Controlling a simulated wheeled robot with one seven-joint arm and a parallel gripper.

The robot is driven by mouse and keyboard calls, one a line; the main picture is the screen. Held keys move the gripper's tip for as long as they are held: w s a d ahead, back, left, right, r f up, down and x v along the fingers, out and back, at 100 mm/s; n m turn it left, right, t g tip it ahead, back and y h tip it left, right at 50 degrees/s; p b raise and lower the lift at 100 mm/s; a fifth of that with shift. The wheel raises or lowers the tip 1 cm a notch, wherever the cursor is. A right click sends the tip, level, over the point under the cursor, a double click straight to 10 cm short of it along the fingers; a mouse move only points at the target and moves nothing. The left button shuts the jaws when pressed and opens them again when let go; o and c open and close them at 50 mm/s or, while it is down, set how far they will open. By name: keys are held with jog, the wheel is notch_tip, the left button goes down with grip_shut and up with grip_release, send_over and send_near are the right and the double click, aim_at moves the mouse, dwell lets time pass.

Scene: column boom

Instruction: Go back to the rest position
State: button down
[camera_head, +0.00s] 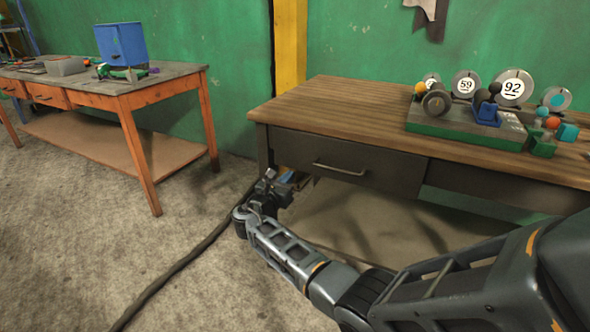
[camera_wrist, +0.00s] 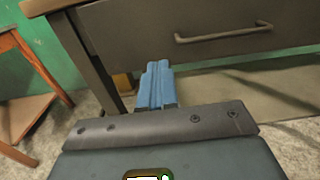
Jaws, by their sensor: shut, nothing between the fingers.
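My gripper (camera_head: 284,178) is at the end of my arm, low in front of the left end of the wooden workbench (camera_head: 320,105), below the level of its top. In the wrist view, my gripper's blue fingers (camera_wrist: 157,85) lie side by side, shut and empty. They point toward the space under the bench drawer (camera_wrist: 190,28), beside the bench's left leg. The drawer (camera_head: 340,160) is closed, with a metal bar handle (camera_head: 340,169). My gripper looks apart from the handle and the drawer front.
A control panel (camera_head: 470,130) with gauges, knobs and levers stands on the bench's right. An orange-legged table (camera_head: 165,80) at left holds a blue bin (camera_head: 121,43) and small items. A dark cable (camera_head: 185,262) crosses the floor. Open floor lies between the tables.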

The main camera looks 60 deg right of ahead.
jog(key=shift+a, duration=0.55)
jog(key=s+a+f+m+t+y+p, duration=0.1)
jog(key=s+a+f+t+y+p, duration=0.2)
jog(key=a+f, duration=0.8)
jog(key=s+a+f+m+t+y+p, duration=0.1)
jog(key=s+a+f+m+t+y, duration=0.2)
jog(key=s+a, duration=0.6)
jog(key=s+a+f+m+t+y, duration=0.2)
jog(key=s+a+y, duration=0.35)
jog(key=a, duration=0.75)
jog(key=s+a+r+m+t+y+p, duration=0.1)
jog(key=s+a+r+m+y, duration=0.1)
jog(key=s+a+r+m, duration=0.25)
jog(key=s+a+r+m+t+y+p, duration=0.1)
jog(key=s+a+r+y, duration=0.25)
jog(key=s+r, duration=0.35)
jog(key=s+r+m+t, duration=0.1)
jog(key=s+r+m, duration=0.1)
jog(key=r, duration=0.4)
jog(key=s+r+m+t+p, duration=0.1)
jog(key=s+r+m, duration=0.2)
jog(key=s+r, duration=0.2)
jog(key=s+r+m+t+y+p, duration=0.1)
jog(key=s+r, duration=0.3)
jog(key=r, duration=0.5)
jog(key=shift+s+a+r+m+t, duration=0.2)
jog(key=shift+r+m+t, duration=0.1)
jog(key=shift+m, duration=0.45)
